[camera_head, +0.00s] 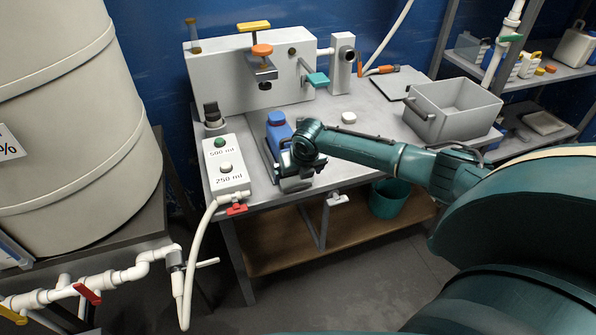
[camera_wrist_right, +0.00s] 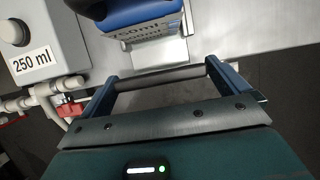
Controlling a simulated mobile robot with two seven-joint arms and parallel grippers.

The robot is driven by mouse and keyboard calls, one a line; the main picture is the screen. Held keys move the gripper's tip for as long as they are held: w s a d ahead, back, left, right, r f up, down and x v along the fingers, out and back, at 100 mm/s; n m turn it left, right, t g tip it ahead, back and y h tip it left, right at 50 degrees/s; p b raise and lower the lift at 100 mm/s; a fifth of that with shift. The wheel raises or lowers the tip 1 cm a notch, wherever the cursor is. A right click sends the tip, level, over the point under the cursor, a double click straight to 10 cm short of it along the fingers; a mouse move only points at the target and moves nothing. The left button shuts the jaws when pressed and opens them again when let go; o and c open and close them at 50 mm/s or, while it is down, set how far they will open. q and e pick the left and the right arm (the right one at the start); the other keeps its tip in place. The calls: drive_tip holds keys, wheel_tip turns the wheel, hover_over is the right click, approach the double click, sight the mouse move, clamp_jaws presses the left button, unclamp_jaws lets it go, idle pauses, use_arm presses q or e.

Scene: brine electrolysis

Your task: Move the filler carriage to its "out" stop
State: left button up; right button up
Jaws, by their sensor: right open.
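The filler carriage appears to be the narrow metal slide (camera_head: 266,158) with a blue body (camera_head: 278,132) on it, near the table's front left. In the right wrist view the blue body (camera_wrist_right: 135,10) is at the top, above a grey face marked in ml (camera_wrist_right: 150,40). My right gripper (camera_head: 293,172) is at the front of the carriage and hides part of it. In the wrist view its fingers (camera_wrist_right: 162,74) are wide apart, with a dark bar (camera_wrist_right: 160,80) spanning between them. I cannot tell whether they touch it. My left gripper is not in view.
A button box (camera_head: 227,168) marked 500 ml and 250 ml stands just left of the carriage. A grey bin (camera_head: 455,122) and a small white disc (camera_head: 349,118) are to the right. A large tank (camera_head: 70,130) is at far left. White-handled valve (camera_head: 337,199) hangs below the table's front edge.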

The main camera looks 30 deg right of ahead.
drive_tip(key=shift+w, duration=0.1)
drive_tip(key=v, duration=1.3)
drive_tip(key=shift+p, duration=0.3)
drive_tip(key=s+a+f+m+t+y, duration=0.1)
drive_tip(key=s+a+f+m+y, duration=0.35)
drive_tip(key=a, duration=0.45)
drive_tip(key=s+a+f+m+t+y, duration=0.1)
drive_tip(key=s+a+f+m, duration=0.2)
drive_tip(key=a+f+m, duration=0.5)
drive_tip(key=s+a+f+m+t, duration=0.1)
drive_tip(key=s+m+t, duration=0.1)
drive_tip(key=s+m, duration=0.5)
drive_tip(key=s+a+f+m+t+h, duration=0.1)
drive_tip(key=s+m+t, duration=0.1)
drive_tip(key=s+m, duration=0.5)
drive_tip(key=m, duration=0.4)
drive_tip(key=shift+s+a+f+t, duration=0.15)
drive_tip(key=shift+a+f+t, duration=0.15)
drive_tip(key=shift+a+f, duration=0.1)
